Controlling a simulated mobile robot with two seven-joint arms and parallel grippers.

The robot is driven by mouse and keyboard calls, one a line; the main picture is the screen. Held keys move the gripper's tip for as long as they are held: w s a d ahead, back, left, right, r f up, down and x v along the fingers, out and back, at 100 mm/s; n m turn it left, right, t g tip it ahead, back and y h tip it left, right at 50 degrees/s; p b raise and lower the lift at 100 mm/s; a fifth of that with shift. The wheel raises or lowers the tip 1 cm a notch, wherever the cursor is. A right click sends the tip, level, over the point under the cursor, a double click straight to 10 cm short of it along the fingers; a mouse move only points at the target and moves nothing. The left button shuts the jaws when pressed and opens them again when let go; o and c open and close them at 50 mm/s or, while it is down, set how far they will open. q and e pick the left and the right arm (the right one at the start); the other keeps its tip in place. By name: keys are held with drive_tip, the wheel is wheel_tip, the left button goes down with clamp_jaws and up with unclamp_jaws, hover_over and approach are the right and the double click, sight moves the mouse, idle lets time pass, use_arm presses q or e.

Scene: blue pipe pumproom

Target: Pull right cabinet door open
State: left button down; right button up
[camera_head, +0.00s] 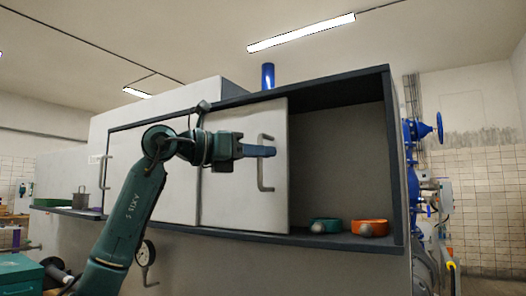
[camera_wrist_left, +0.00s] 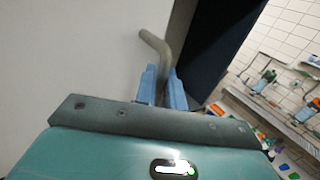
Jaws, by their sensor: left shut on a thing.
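The white right cabinet door (camera_head: 235,195) stands to the left of the cabinet's open bay, so the dark-framed compartment (camera_head: 345,160) shows on its right. Its grey bar handle (camera_head: 264,183) is near the door's right edge. My left gripper (camera_head: 270,151) is at the upper part of this handle, its blue fingers shut on it. In the left wrist view the handle (camera_wrist_left: 155,42) runs down between the two blue fingers (camera_wrist_left: 160,86). The lower part of the handle there is hidden by the gripper. My right gripper is in neither view.
Inside the open compartment lie a teal ring-shaped item (camera_head: 325,225) and an orange one (camera_head: 369,227). Blue pipes and a valve (camera_head: 425,130) stand right of the cabinet.

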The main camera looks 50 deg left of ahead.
use_arm(q)
drive_tip(key=c, duration=1.6)
unclamp_jaws()
drive_tip(key=v, duration=1.3)
drive_tip(key=shift+s, duration=0.1)
